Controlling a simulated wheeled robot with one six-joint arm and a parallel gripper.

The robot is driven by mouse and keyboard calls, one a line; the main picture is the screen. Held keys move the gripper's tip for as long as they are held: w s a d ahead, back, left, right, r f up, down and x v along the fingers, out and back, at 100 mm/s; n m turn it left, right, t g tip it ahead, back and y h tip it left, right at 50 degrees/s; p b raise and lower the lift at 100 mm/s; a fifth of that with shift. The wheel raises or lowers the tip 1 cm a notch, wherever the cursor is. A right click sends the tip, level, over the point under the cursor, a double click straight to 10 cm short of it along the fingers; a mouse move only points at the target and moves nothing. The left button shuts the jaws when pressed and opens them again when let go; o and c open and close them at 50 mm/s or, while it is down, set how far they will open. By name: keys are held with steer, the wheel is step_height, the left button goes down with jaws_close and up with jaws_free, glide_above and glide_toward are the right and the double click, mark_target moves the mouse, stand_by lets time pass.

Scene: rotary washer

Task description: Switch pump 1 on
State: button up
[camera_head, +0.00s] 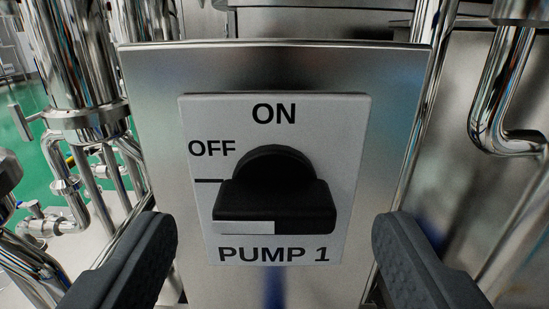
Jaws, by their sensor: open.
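The pump 1 switch is a black rotary knob (274,190) on a white label plate (340,118) in the middle of the view. The plate reads ON at the top, OFF at the left with a short line, and PUMP 1 below. The knob's grip bar lies horizontal, with a white mark on its left half toward the OFF side. My gripper (274,240) is open, one dark finger to the lower left of the plate and one to the lower right. The fingers are apart from the knob and nothing is between them except the view of the panel.
The plate is fixed on a shiny steel panel (150,90). Steel pipes and a valve (85,110) stand close on the left. A bent steel pipe (490,100) is on the right. Green floor (30,110) shows at the far left.

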mark_target(274, 205)
steer(key=shift+w, duration=1.35)
steer(key=c, duration=1)
